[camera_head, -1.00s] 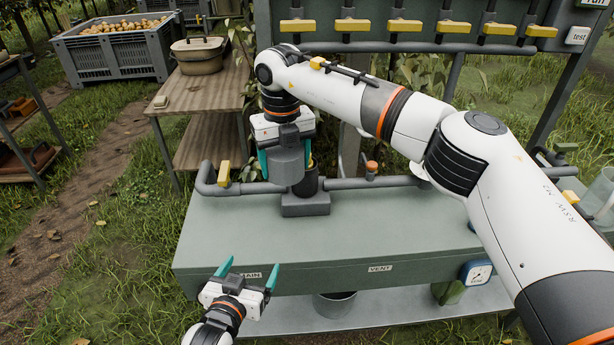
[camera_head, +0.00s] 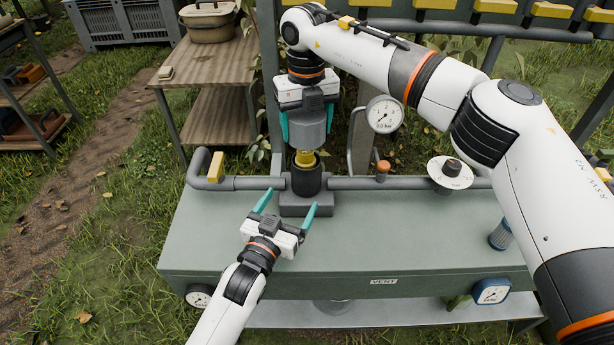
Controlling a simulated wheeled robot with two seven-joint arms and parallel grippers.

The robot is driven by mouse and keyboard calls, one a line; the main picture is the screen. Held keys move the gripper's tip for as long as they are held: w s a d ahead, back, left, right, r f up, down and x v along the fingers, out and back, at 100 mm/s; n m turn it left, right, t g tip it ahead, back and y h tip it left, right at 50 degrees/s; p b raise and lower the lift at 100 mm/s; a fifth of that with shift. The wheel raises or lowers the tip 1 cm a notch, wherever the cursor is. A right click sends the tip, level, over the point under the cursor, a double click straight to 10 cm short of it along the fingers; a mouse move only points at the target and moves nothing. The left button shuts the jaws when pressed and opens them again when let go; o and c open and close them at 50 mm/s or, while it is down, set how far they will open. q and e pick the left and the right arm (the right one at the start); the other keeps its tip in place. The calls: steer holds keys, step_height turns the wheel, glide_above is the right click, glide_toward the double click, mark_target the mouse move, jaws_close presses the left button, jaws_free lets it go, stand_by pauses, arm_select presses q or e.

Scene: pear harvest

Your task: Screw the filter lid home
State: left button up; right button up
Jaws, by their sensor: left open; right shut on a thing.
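The filter lid, a grey cylinder (camera_head: 308,130), is held upright in my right gripper (camera_head: 307,125), whose teal fingers are shut on its two sides. Below it, the black filter housing (camera_head: 306,182) stands on a grey block on the pipe. A yellow part (camera_head: 305,157) shows between the housing's top and the lid. The lid is roughly above the housing; whether it touches the yellow part I cannot tell. My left gripper (camera_head: 288,203) is open and empty, its teal fingers pointing toward the housing's base from the front left.
The green bench top (camera_head: 400,235) is mostly clear. A grey pipe (camera_head: 350,183) runs along its back, with a yellow handle (camera_head: 215,167) at left and an orange-topped valve (camera_head: 383,168) at right. A white gauge (camera_head: 384,114) stands behind. My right arm spans the right side.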

mark_target(307, 154)
arm_select(q)
steer(key=x, duration=1.1)
steer(key=shift+w+d, duration=0.15)
steer(key=shift+w, duration=0.15)
steer(key=shift+c, duration=0.3)
steer(key=c, duration=1.4)
arm_select(e)
steer(key=shift+f, duration=2.5)
steer(key=shift+f, duration=0.85)
steer(key=shift+f, duration=0.6)
